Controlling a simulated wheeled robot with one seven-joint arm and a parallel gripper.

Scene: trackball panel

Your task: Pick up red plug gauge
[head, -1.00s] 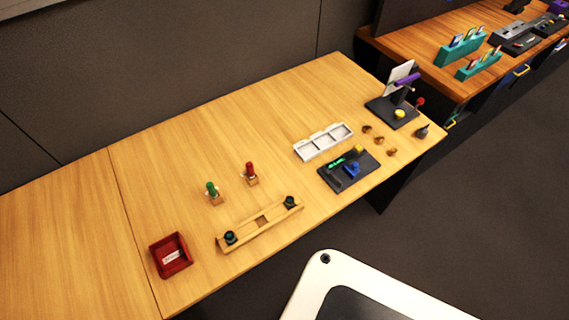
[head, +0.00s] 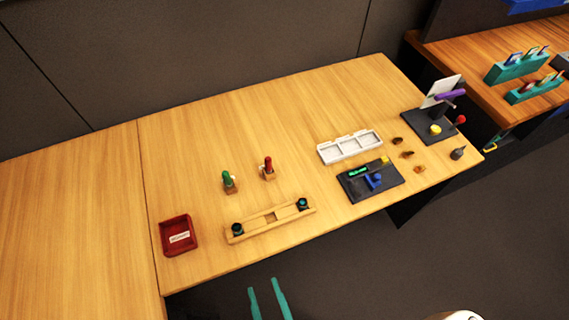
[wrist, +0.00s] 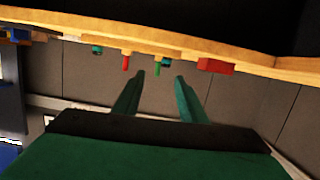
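The red plug gauge (head: 268,167) stands upright in a small wooden block on the table, just right of the green plug gauge (head: 227,179). In the wrist view, which looks inverted, the red plug gauge (wrist: 126,62) and the green one (wrist: 157,69) show beyond my fingers. My gripper (head: 267,291) has two teal fingers at the bottom of the head view, off the table's front edge and well short of the gauges. In the wrist view its fingers (wrist: 160,76) are spread apart with nothing between them.
A wooden fixture (head: 270,220) with two dark ringed pieces lies between the gauges and the front edge. A red labelled tray (head: 165,246) is at left. A black panel (head: 390,183), white tray (head: 326,154) and small knobs stand at right. The table's back left is clear.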

